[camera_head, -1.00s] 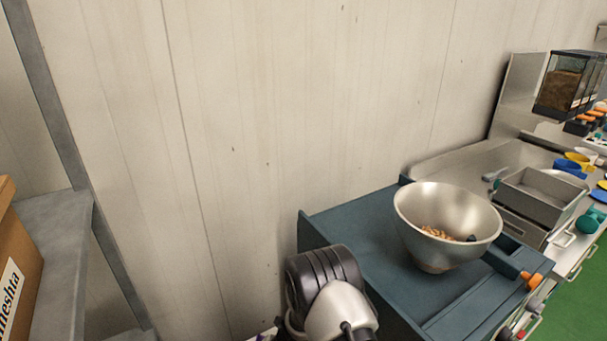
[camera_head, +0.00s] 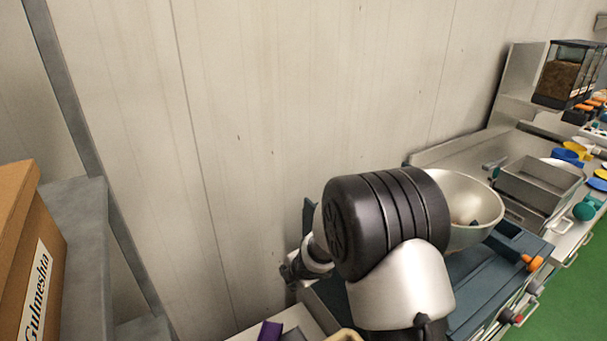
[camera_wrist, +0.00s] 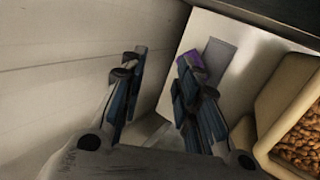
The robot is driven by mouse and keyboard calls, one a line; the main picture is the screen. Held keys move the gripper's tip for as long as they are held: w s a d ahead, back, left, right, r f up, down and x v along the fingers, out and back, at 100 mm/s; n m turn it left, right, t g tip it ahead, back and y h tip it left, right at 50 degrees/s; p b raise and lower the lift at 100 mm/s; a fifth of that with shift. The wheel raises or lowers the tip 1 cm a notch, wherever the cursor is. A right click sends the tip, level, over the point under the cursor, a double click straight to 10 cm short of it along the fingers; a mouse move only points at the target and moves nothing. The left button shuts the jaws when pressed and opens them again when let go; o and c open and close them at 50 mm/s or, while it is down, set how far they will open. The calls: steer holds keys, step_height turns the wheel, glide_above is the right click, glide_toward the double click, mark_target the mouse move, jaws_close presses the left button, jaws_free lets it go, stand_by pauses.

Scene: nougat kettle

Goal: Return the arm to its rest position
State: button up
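My arm rises in front of the blue-grey cart in the head view and hides part of it. My gripper (camera_wrist: 157,85) shows in the wrist view with its two blue-and-dark fingers apart and nothing between them. It hangs over a pale surface beside the wall. In the head view my gripper's fingers cannot be made out clearly.
A metal bowl (camera_head: 468,205) with some contents stands on the blue-grey cart (camera_head: 480,292), right behind my arm. A cream tray of nuts (camera_wrist: 272,119) and a purple item (camera_wrist: 191,63) lie near my gripper. A cardboard box (camera_head: 22,235) sits on a grey shelf (camera_head: 88,240) at left.

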steer(key=s+d+r+m+h, duration=0.1)
steer(key=s+d+r+m, duration=0.3)
steer(key=r, duration=0.3)
steer(key=s+d+r+m+t+h, duration=0.1)
steer(key=s+d+r+m+h, duration=0.1)
steer(key=d+r+m, duration=0.35)
steer(key=s+d+r+m+h, duration=0.1)
steer(key=s+d+r+m, duration=0.2)
steer(key=d+r, duration=0.4)
steer(key=s+d+r+m+g, duration=0.1)
steer(key=s+d+r+m, duration=0.15)
steer(key=s, duration=0.45)
steer(key=s+d+r+m, duration=0.1)
steer(key=s+r+m, duration=0.25)
steer(key=s, duration=0.25)
steer(key=s+a+m, duration=0.1)
steer(key=s+m, duration=0.2)
steer(key=s, duration=0.4)
steer(key=s+a+m+g+y, duration=0.1)
steer(key=s+a+m, duration=0.1)
steer(key=s, duration=0.5)
steer(key=shift+f+m, duration=0.35)
steer(key=shift+m, duration=0.3)
